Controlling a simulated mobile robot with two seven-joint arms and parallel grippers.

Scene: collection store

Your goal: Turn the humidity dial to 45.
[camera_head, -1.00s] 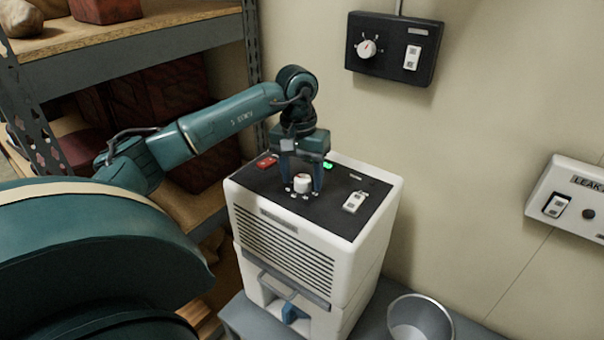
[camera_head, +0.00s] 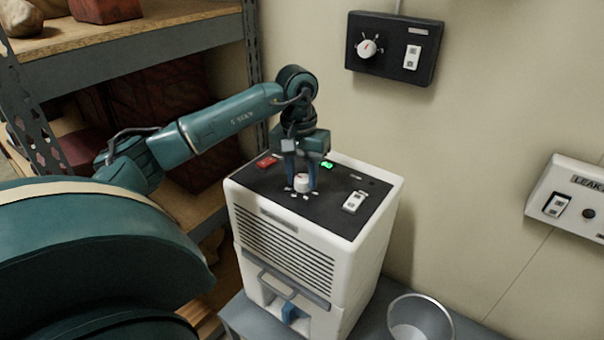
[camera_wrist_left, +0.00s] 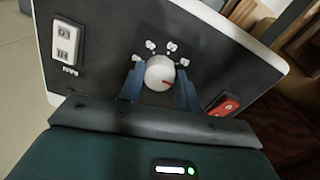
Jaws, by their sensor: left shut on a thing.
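The humidity dial (camera_head: 302,182) is a white round knob on the black top panel of a white dehumidifier (camera_head: 285,245). My left gripper (camera_head: 302,188) points down at the panel, its two blue fingers on either side of the dial and shut on it. In the left wrist view the dial (camera_wrist_left: 160,73) has a red pointer mark aimed to the right, with several pale labels around one side; their numbers are too small to read. My right gripper is not in view.
The top panel also carries a red switch (camera_head: 266,162), a green lit indicator (camera_head: 327,164) and a white rocker switch (camera_head: 355,201). A black wall box (camera_head: 394,48) with another dial hangs behind. A metal bin (camera_head: 419,318) stands front right; shelving (camera_head: 150,45) is at left.

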